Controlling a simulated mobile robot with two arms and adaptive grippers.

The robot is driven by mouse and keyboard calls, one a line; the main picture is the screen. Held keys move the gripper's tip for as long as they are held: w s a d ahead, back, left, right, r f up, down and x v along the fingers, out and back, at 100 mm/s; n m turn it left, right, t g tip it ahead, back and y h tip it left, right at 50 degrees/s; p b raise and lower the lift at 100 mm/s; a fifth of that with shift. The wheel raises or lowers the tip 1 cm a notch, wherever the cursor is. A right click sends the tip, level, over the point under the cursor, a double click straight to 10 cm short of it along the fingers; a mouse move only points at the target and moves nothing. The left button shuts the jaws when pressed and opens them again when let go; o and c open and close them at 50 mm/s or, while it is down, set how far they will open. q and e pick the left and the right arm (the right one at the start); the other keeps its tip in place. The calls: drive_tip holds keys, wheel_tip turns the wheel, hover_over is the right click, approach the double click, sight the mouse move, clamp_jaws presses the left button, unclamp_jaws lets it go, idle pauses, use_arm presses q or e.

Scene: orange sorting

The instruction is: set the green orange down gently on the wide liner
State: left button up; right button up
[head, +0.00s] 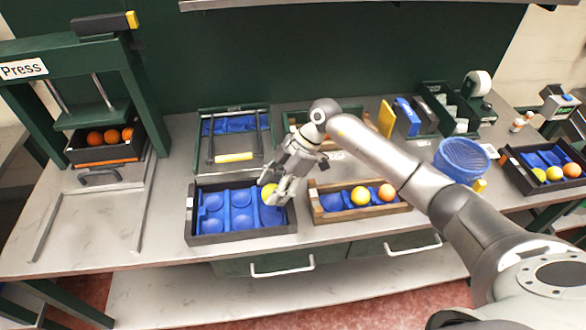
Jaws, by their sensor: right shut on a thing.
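My right gripper (271,197) is shut on the green orange (269,190), which looks yellow-green and is partly covered by the fingers. The orange is at the right part of the wide liner (240,197), a blue sheet with several round hollows in a dark crate (212,239). I cannot tell whether the orange touches the liner or is just above it. The hollows at the left and middle of the liner look empty. My left gripper is not in view.
A wooden crate (350,214) with a blue liner, a yellow and an orange fruit stands just right. A frame with a yellow handle (234,157) is behind. A blue basket (461,157) and another dark crate (539,188) are further right. The press (95,115) stands left.

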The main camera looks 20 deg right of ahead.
drive_tip(key=shift+a+f, duration=0.15)
drive_tip(key=shift+a, duration=0.25)
wheel_tip(320, 180, down, 6)
drive_tip(key=b, duration=0.5)
drive_tip(key=shift+r, duration=0.2)
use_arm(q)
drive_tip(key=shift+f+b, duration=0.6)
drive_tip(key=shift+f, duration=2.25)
use_arm(e)
drive_tip(key=shift+f, duration=1.05)
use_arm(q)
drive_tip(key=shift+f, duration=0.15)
use_arm(e)
drive_tip(key=shift+f, duration=0.4)
drive_tip(key=o, duration=1.1)
drive_tip(key=shift+r, duration=0.1)
